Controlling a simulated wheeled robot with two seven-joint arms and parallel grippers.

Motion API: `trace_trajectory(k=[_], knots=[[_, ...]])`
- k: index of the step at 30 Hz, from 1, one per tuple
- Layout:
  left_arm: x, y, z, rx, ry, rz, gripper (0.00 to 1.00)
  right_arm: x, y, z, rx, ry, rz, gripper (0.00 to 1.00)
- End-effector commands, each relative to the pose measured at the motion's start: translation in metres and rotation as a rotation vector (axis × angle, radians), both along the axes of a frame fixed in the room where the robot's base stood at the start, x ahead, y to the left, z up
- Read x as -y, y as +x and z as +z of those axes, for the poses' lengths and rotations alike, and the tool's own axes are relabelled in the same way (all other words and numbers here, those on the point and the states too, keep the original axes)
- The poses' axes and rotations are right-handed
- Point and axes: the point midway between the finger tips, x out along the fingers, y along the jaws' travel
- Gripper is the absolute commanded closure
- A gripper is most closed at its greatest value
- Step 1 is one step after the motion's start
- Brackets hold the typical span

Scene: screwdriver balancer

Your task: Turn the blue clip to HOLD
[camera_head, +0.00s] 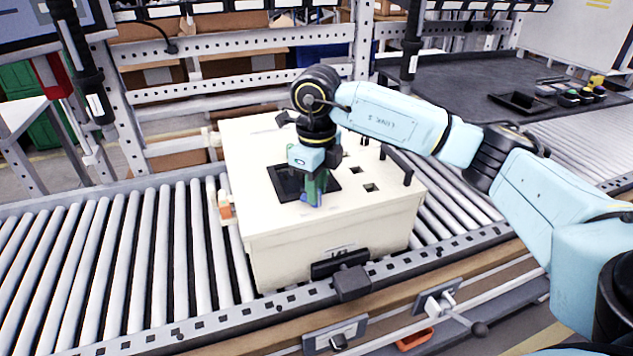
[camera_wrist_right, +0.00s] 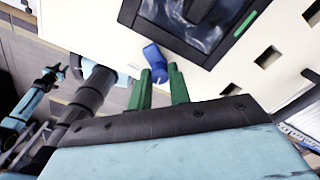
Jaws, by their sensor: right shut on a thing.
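The blue clip (camera_wrist_right: 154,60) sits at the edge of a dark square plate (camera_wrist_right: 142,12) set in the top of a cream box (camera_head: 270,225). It also shows in the head view (camera_head: 318,200), partly covered by my gripper. My right gripper (camera_head: 313,196) reaches down to it from above. In the right wrist view its green fingers (camera_wrist_right: 161,72) stand on both sides of the clip's lower end and are shut on it. Any HOLD marking is too small to read. A light blue and black arm end, probably my left one (camera_wrist_right: 52,76), shows small at the left; its fingers are unclear.
The box stands on a roller conveyor (camera_head: 130,265). Square holes (camera_head: 370,187) and a black handle (camera_head: 396,163) are to the right on its top. A black latch (camera_head: 340,263) is on its front. A dark bench with small items (camera_head: 565,97) stands at the back right.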

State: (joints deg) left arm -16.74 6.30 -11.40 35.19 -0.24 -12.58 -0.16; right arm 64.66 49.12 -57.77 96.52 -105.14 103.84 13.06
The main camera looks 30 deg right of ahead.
Motion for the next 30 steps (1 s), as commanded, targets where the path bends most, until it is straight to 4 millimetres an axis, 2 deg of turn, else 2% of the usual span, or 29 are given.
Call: trace_trajectory(k=[18, 26, 30], knots=[[0.014, -0.003, 0.021, -0.002, -0.02, 0.009, 0.64, 0.0, 0.0, 0.002, 0.0, 0.001, -0.583, 1.0], [0.03, -0.004, 0.028, -0.003, -0.039, 0.016, 0.64, 0.0, 0.0, 0.002, 0.001, 0.001, -0.785, 1.0], [0.031, -0.004, 0.031, -0.002, -0.04, 0.016, 0.64, 0.0, 0.001, 0.002, 0.001, 0.001, -0.862, 1.0]])
